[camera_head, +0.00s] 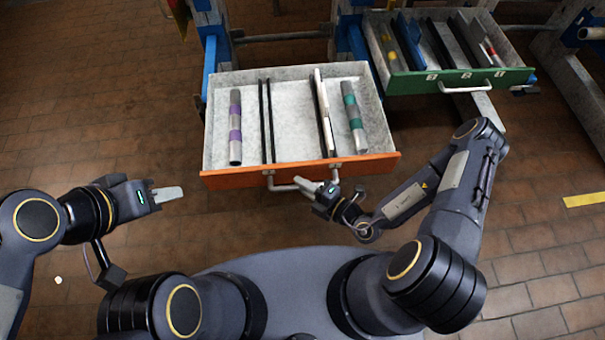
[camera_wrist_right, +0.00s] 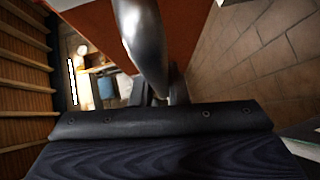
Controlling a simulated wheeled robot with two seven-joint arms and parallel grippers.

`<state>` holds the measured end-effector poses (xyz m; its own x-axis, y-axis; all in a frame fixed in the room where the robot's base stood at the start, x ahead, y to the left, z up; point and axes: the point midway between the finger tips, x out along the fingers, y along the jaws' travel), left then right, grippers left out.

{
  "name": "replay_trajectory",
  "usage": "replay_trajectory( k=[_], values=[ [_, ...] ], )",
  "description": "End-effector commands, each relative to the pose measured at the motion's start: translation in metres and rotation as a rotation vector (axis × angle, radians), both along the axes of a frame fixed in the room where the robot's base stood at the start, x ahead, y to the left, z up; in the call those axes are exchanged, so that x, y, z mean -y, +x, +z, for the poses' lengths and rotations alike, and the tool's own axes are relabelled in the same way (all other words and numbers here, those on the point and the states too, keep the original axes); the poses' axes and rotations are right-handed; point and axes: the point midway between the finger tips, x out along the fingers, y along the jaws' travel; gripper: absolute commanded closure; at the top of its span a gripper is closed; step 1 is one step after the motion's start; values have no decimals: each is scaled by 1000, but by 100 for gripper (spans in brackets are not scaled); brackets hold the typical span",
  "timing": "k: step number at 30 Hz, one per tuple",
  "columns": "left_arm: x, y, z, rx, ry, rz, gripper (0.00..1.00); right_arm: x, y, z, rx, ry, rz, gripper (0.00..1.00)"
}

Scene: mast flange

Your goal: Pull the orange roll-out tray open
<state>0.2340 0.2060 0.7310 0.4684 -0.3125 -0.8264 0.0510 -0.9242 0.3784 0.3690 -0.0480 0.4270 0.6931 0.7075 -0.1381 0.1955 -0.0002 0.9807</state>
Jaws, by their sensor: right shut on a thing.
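The orange roll-out tray (camera_head: 225,180) is in the middle of the head view. It stands well out from the blue-posted rack, and its grey interior is exposed. Its metal bar handle (camera_head: 280,187) is on the orange front; the silver bar also shows close up in the right wrist view (camera_wrist_right: 143,40). My right gripper (camera_head: 310,187) is at the handle's right part and shut on it. The fingertips are partly hidden behind the bar in the wrist view. My left gripper (camera_head: 166,194) hangs apart from the tray, lower left of it; whether its fingers are parted is unclear.
Inside the tray are a purple-banded cylinder (camera_head: 235,128), a teal-banded cylinder (camera_head: 354,118) and thin dividers. A green-fronted tray (camera_head: 415,84), also out from the rack, stands at the upper right. Brick-tiled floor lies around, with a yellow strip (camera_head: 585,200) at the right.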

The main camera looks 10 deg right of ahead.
Motion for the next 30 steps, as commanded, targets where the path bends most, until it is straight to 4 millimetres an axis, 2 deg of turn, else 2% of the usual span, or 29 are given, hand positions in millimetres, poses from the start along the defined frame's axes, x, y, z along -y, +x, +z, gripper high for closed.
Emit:
replay_trajectory(
  k=[6,20,21,25,26,30],
  values=[
    [0,0,4,0,0,0,64,1,-9,0,0,-2,-2,100],
    [0,0,4,0,0,0,64,1,-11,-1,-1,-2,-2,100],
    [0,0,4,0,0,0,64,1,-11,-1,-1,-3,-3,84],
    [0,0,4,0,0,0,64,1,-11,-1,0,-2,-2,67],
    [0,0,4,0,0,0,64,1,-11,-1,0,-2,-2,64],
    [0,0,4,0,0,0,64,1,-11,0,0,-2,-1,64]
  ],
)
